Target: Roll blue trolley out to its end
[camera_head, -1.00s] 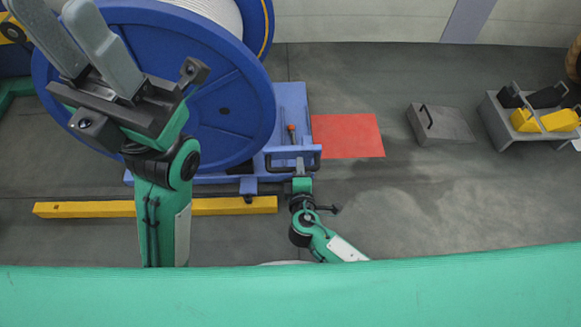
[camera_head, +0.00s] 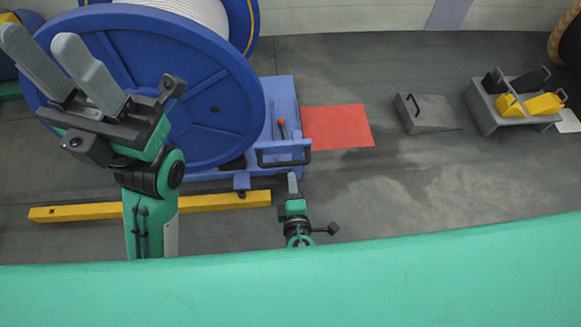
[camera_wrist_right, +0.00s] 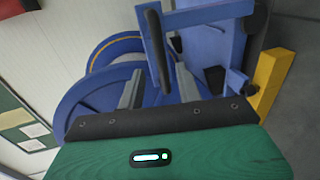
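The blue trolley (camera_head: 284,100) stands on the floor under a large blue reel (camera_head: 170,95) wound with white cable. Its push bar with black grips (camera_head: 284,163) is at its near right side. My left gripper (camera_head: 40,38) is raised, open and empty, in front of the reel.
A red floor patch (camera_head: 338,127) lies right of the trolley. Further right are a grey wedge with a handle (camera_head: 430,112) and a grey stand (camera_head: 493,117) holding yellow and black blocks. A yellow beam (camera_head: 225,201) lies on the floor in front.

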